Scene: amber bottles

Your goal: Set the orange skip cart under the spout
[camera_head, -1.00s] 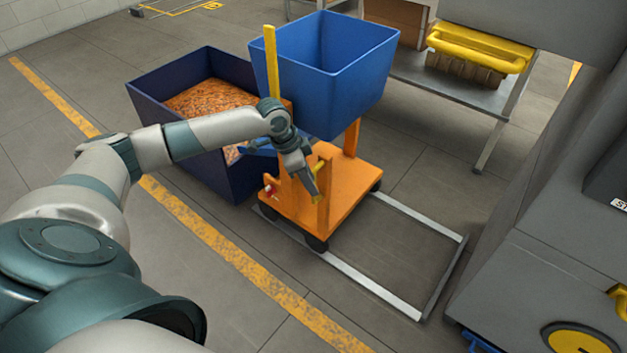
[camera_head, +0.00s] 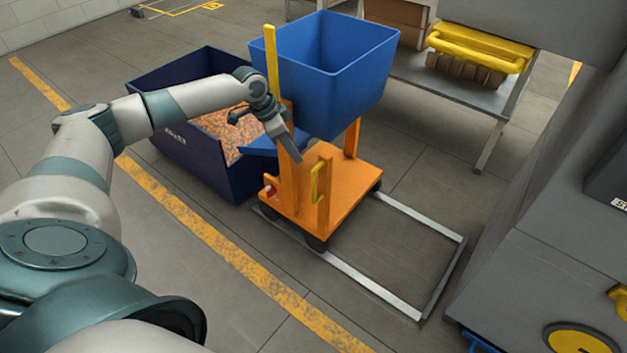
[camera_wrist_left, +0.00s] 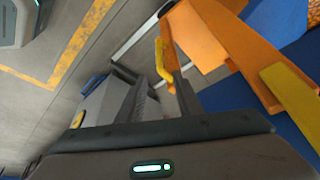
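The orange skip cart (camera_head: 345,192) stands at the left end of a pale floor frame, with a blue bin (camera_head: 335,95) on its posts. A short yellow handle (camera_head: 318,182) sits on a low orange post at its near side; it also shows in the wrist view (camera_wrist_left: 161,60). A yellow lever (camera_head: 271,62) rises beside the bin. My left gripper (camera_head: 297,155) is above and left of the handle, apart from it. In the wrist view its two fingers (camera_wrist_left: 160,85) are apart with nothing between them. I cannot make out the spout. My right gripper is out of view.
A dark blue container (camera_head: 190,160) of orange-brown pieces is left of the cart. The pale floor frame (camera_head: 375,287) extends right, empty, towards a grey machine (camera_head: 550,270). A table (camera_head: 470,92) with boxes stands behind. A yellow line (camera_head: 215,240) crosses the floor.

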